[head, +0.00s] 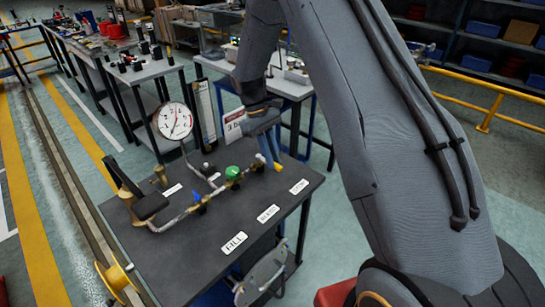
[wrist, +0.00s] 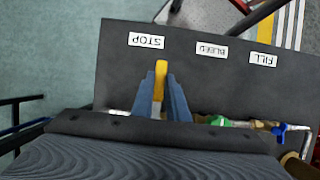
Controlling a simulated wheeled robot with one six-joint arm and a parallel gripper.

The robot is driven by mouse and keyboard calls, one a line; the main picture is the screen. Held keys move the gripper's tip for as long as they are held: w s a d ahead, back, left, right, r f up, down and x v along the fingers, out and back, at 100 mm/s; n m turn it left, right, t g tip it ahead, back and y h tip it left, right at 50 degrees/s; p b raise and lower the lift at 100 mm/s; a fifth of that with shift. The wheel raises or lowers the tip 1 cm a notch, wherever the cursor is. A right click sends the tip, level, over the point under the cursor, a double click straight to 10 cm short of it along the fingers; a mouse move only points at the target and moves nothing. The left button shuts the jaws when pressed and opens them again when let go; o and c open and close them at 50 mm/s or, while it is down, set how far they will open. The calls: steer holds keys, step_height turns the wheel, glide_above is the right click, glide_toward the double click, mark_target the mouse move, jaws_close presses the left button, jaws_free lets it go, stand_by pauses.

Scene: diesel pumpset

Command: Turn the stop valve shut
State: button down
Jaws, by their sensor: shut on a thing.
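The stop valve's yellow lever (wrist: 160,72) stands between the two blue-grey fingers of my gripper (wrist: 162,98) in the wrist view. The gripper is shut on it, and the lever's end sticks out toward the STOP label (wrist: 146,40). There the lever looks roughly crosswise to the pipe (wrist: 119,113). In the head view the lever's tip (head: 278,167) shows just below my gripper (head: 272,148), near the right end of the pipe line. My gripper hides most of the valve body.
The dark bench top (head: 250,205) carries a green knob (head: 234,172), a blue handle (head: 197,224), a round pressure gauge (head: 174,120) and a black-handled lever (head: 150,205). The green knob is close beside my gripper. The bench front by the labels is clear.

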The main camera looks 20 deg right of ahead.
mark_target(265, 161)
steer(key=c, duration=1.7)
jaws_free()
steer(key=shift+a, duration=0.1)
steer(key=b+v, duration=0.2)
steer(key=v, duration=0.6)
steer(key=s+m+t, duration=0.1)
steer(key=s+m, duration=0.1)
steer(key=s, duration=0.6)
steer(key=s+d+m+t+y, duration=0.1)
steer(key=s+m+t, duration=0.1)
steer(key=s, duration=0.6)
steer(key=s+d+m+t+y, duration=0.1)
steer(key=s+m, duration=0.1)
steer(key=s, duration=0.7)
steer(key=shift+s+d+r+t, duration=0.1)
steer(key=shift+d+r+t, duration=0.05)
steer(key=shift+r+t, duration=0.15)
